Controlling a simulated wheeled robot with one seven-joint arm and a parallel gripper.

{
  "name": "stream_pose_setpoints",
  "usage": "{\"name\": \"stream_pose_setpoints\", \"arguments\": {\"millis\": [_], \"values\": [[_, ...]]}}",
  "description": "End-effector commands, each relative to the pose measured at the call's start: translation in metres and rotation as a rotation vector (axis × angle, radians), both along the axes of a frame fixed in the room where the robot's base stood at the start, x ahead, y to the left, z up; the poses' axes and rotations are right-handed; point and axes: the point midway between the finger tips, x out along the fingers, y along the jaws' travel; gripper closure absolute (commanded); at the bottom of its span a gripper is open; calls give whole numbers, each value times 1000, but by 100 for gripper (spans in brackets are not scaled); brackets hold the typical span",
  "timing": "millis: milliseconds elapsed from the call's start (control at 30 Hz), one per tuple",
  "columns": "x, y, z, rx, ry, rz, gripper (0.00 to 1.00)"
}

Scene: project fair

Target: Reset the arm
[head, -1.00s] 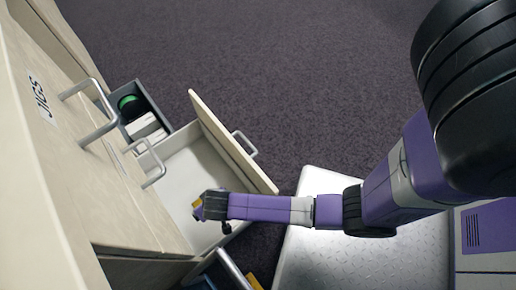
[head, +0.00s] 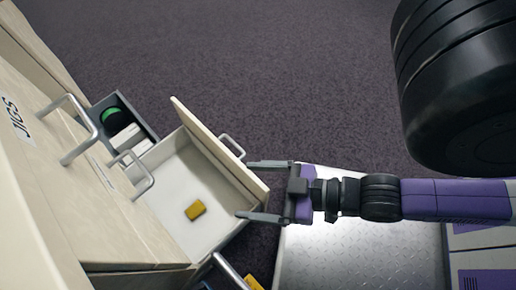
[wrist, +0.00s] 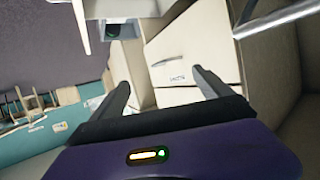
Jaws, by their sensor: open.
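My gripper (head: 250,190) is open and empty in the head view, with its two fingers pointing left, near the front panel of a pulled-out drawer (head: 180,165). Its fingers also show apart in the wrist view (wrist: 160,88), with nothing between them. My purple and black arm stretches in from the right. A small yellow block (head: 195,209) lies on the pale floor of the drawer, apart from the fingers.
The cream cabinet (head: 60,180) with bar handles and a "JIGS" label fills the left. Another open grey drawer (head: 122,125) behind holds a green round item (head: 111,117) and white boxes. Dark carpet (head: 270,70) is clear at the back.

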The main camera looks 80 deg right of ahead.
Motion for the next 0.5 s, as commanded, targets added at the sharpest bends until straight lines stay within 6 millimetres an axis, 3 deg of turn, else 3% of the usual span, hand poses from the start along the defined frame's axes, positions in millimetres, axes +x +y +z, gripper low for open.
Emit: {"name": "stream_pose_setpoints", "arguments": {"millis": [100, 200, 500], "values": [[-7, -1, 31, -27, -51, -2, 11], [-8, -2, 43, -38, -73, -4, 11], [-8, -2, 46, -40, -78, -3, 11]]}}
